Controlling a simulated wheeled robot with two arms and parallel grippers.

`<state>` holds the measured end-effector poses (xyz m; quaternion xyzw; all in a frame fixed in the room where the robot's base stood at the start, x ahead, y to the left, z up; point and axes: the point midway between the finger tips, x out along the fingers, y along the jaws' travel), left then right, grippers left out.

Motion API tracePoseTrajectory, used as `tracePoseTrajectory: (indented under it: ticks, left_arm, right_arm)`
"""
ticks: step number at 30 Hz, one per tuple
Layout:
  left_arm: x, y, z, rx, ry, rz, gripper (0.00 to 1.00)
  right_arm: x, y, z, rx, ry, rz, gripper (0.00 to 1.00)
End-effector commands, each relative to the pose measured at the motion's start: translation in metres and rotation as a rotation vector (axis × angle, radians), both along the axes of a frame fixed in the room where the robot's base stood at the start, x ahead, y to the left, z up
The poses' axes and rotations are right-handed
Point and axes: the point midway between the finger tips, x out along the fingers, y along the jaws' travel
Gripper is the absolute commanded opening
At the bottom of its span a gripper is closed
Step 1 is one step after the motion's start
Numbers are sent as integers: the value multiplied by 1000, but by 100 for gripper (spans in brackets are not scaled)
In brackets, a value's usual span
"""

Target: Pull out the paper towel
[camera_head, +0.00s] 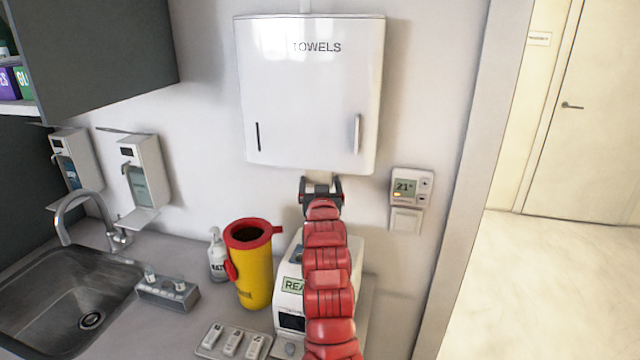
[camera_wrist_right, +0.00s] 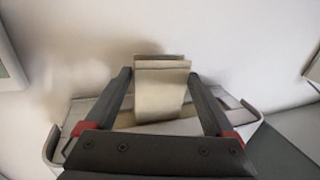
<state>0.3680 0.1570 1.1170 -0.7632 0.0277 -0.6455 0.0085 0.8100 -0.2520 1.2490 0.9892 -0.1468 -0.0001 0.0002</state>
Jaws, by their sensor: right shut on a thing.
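The white towel dispenser (camera_head: 310,100), marked TOWELS, hangs on the wall in the head view. My right gripper (camera_head: 321,183) is just below its underside, shut on the paper towel (camera_head: 320,174), of which only a small pale piece shows there. In the right wrist view the beige, folded paper towel (camera_wrist_right: 160,90) lies between the two dark fingers of my right gripper (camera_wrist_right: 157,78). My left gripper is in neither view.
Below are a counter with a sink (camera_head: 70,305), a yellow bin with a red rim (camera_head: 255,280), a bottle (camera_head: 217,258) and a white device (camera_head: 290,285) partly behind my arm. A thermostat (camera_head: 411,187) is right of my gripper. Soap dispensers (camera_head: 146,180) hang left.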

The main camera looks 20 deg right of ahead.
Motion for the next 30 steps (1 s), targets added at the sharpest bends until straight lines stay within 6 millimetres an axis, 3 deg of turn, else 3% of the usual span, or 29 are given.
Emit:
tracePoseTrajectory:
  ticks: [20,30]
  left_arm:
    - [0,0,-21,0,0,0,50]
    - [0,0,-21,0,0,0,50]
  right_arm:
    - [0,1,-24,1,0,1,53]
    - [0,0,-25,1,0,1,53]
